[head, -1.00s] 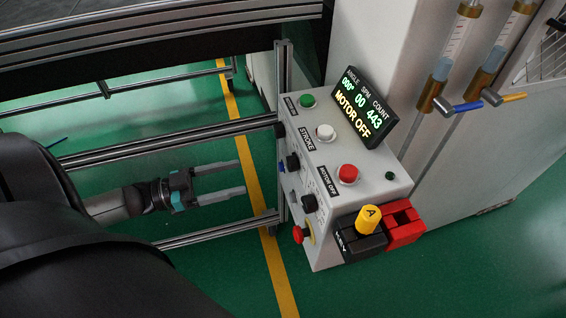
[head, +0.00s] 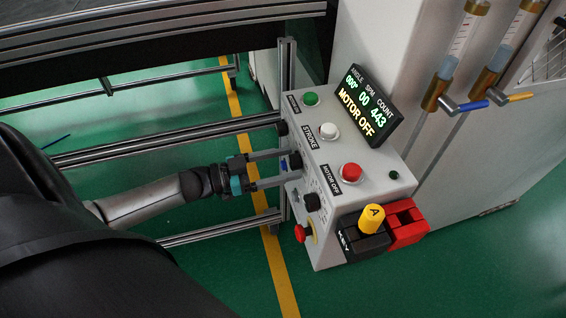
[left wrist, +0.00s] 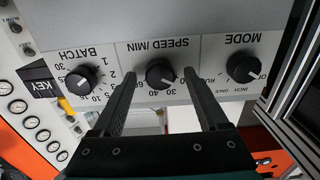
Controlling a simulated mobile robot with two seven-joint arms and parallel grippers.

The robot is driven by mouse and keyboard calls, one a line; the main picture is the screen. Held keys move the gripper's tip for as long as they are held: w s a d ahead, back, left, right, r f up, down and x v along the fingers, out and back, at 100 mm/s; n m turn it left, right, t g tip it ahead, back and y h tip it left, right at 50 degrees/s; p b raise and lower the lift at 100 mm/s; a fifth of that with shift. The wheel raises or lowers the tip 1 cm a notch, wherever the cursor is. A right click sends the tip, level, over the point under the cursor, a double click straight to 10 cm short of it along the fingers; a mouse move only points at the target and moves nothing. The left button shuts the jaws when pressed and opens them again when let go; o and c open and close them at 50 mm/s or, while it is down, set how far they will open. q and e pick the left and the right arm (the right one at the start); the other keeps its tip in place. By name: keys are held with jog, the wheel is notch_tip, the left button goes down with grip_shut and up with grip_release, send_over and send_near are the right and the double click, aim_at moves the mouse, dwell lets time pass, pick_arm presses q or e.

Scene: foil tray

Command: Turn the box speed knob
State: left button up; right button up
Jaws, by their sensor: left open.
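The speed knob (left wrist: 160,72) is black and round with a white pointer line, under the label SPEED/MIN in the left wrist view, where the panel appears upside down. In the head view it is the middle black knob (head: 295,160) on the box's front face. My left gripper (head: 288,166) is open, with one finger on each side of this knob. In the left wrist view the fingertips flank the knob with visible gaps; whether they touch the panel I cannot tell. The control box (head: 330,185) carries a display reading MOTOR OFF. My right gripper is not in view.
The mode knob (left wrist: 243,68) and batch knob (left wrist: 83,80) sit on either side. A red stop button (head: 300,233) is low on the front face. Metal rails (head: 170,143) run close to my left arm. A yellow knob and a red block stand at the box's near end.

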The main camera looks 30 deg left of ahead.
pick_arm(q)
grip_shut()
dwell(0.4)
jog(key=shift+m, duration=0.3)
jog(key=m, duration=0.2)
jog(key=shift+m, duration=0.3)
jog(key=shift+m+p, duration=0.35)
jog(key=shift+m, duration=1.95)
grip_release()
